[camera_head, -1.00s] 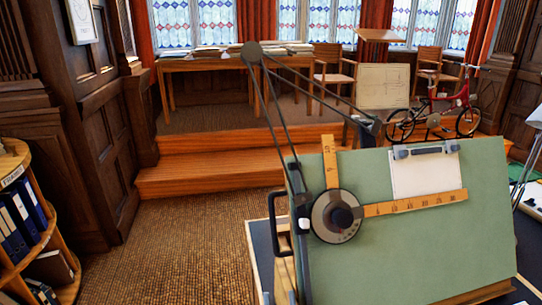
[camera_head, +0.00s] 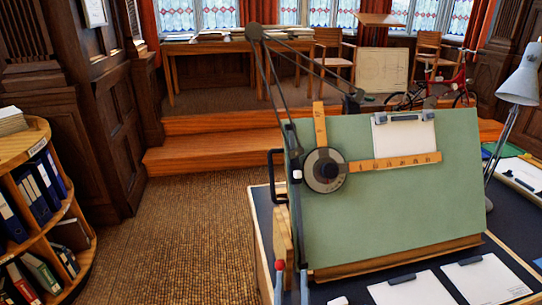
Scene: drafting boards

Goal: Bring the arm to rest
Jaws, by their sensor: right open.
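The drafting board (camera_head: 390,215) is green and tilted on a dark desk. A drafting machine hangs over it, with dark double rods bent at an elbow (camera_head: 254,32) above the board's upper left. Its round black-and-silver head (camera_head: 325,170) lies at the left part of the board. One wooden scale (camera_head: 319,125) points up from the head and another (camera_head: 395,162) points right. A white sheet (camera_head: 402,136) is clipped at the board's top, just above the right scale. I cannot make out either of my grippers in the head view.
Papers (camera_head: 410,290) lie on the desk in front of the board. A grey lamp (camera_head: 521,85) stands at the right. A curved shelf of binders (camera_head: 40,190) stands at the left. Brown carpet (camera_head: 190,230) lies clear between shelf and desk, with wooden steps (camera_head: 205,150) behind.

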